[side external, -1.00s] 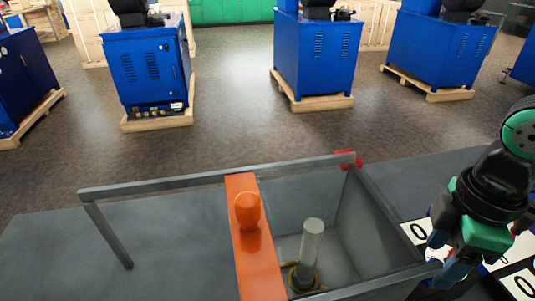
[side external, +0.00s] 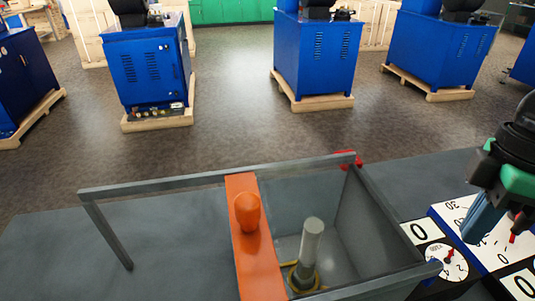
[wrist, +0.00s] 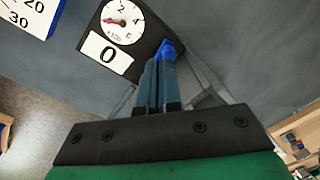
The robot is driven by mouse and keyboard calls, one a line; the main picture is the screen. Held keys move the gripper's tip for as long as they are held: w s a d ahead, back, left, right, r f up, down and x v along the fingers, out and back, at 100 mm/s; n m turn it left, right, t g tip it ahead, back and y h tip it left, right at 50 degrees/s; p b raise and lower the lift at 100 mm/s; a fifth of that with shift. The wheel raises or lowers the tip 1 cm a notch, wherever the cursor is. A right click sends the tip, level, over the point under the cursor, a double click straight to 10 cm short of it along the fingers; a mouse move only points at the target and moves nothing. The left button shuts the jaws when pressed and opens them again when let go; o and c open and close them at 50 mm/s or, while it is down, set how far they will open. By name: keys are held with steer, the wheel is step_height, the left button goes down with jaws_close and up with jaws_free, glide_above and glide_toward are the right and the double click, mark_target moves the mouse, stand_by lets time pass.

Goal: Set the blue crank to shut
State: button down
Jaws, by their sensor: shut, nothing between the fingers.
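A small blue piece (wrist: 170,48), probably the blue crank, shows in the wrist view at the corner of a dark dial block (wrist: 147,42). It lies right at or just beyond the tips of my gripper (wrist: 160,65); I cannot tell whether they touch. The fingers are together and hold nothing. In the side view my gripper (side external: 474,230) is at the right, over the white number plates. I cannot make out the blue crank there, so its setting is unclear.
A white dial (side external: 446,264) with a red needle sits beside a grey open-framed bin (side external: 375,225). An orange bar (side external: 258,260) with an orange knob (side external: 247,212) crosses the bin, and a grey post (side external: 311,245) stands inside. A blue-edged scale plate (side external: 455,212) lies at the right.

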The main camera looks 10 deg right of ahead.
steer(key=d+r+m+t+y, duration=0.3)
steer(key=d+m+y, duration=0.25)
steer(key=d, duration=0.45)
steer(key=shift+n, duration=0.45)
steer(key=x, duration=1)
steer(key=shift+s, duration=0.1)
steer(key=shift+s+a, duration=0.25)
steer(key=shift+a, duration=0.25)
steer(key=shift+s+a, duration=0.2)
steer(key=shift+a, duration=0.3)
steer(key=shift+s+a, duration=0.35)
steer(key=shift+a, duration=0.5)
